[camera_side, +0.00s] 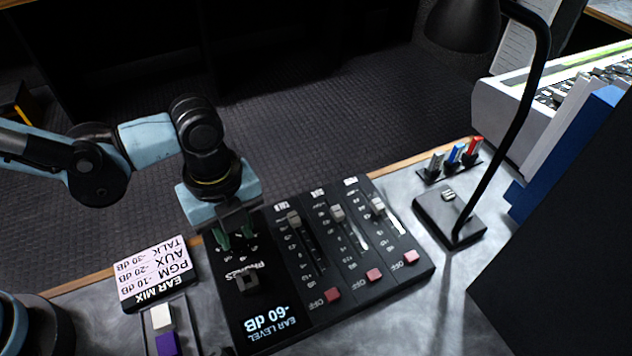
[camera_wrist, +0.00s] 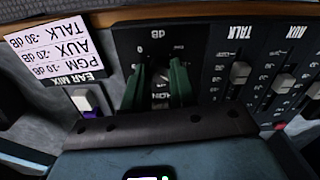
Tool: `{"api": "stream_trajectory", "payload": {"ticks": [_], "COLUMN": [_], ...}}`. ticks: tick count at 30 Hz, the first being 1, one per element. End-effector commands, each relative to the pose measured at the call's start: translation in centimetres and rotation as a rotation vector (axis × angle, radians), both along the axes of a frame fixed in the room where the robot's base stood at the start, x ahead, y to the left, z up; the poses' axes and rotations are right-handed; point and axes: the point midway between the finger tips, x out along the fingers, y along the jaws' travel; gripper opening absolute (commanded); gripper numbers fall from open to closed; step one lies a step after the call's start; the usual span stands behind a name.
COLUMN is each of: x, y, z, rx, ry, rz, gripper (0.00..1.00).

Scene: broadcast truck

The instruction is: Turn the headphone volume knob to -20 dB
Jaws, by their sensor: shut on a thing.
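The mixer console (camera_side: 345,285) lies on the desk, with its headphone section at the left. My gripper (camera_side: 236,240) is lowered over that section, with its two green fingers pointing down. In the wrist view my gripper (camera_wrist: 159,70) has one finger on each side of the dark headphone volume knob (camera_wrist: 161,88) and is shut on it. The knob is mostly hidden by the fingers, so where it points is hard to read. A dB scale surrounds it. The display (camera_side: 268,322) reads "EAR LEVEL -60 dB".
An "EAR MIX" card (camera_side: 155,272) lists PGM -10 dB, AUX -20 dB and TALK -30 dB. Channel faders (camera_side: 338,213) and red OFF buttons (camera_side: 374,275) sit right of the knob. A desk lamp (camera_side: 450,215) stands at the right. Marker pens (camera_side: 455,155) stand behind it.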

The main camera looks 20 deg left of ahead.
Motion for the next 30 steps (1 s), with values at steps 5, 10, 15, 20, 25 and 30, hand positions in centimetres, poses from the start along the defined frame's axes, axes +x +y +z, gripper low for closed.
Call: {"api": "stream_trajectory", "payload": {"ticks": [5, 10, 15, 20, 25, 30], "x": [-0.01, 0.01, -0.01, 0.00, 0.01, 0.00], "y": [0.01, 0.01, 0.01, 0.01, 0.01, 0.00], "z": [0.00, 0.00, 0.00, 0.00, 0.00, 0.00], "rx": [0.000, 0.000, 0.000, 0.000, 0.000, 0.000], "ry": [0.000, 0.000, 0.000, 0.000, 0.000, 0.000], "rz": [-0.076, -0.115, -0.127, -0.128, -0.127, -0.127], "gripper": [0.00, 0.00, 0.00, 0.00, 0.28, 0.52]}}
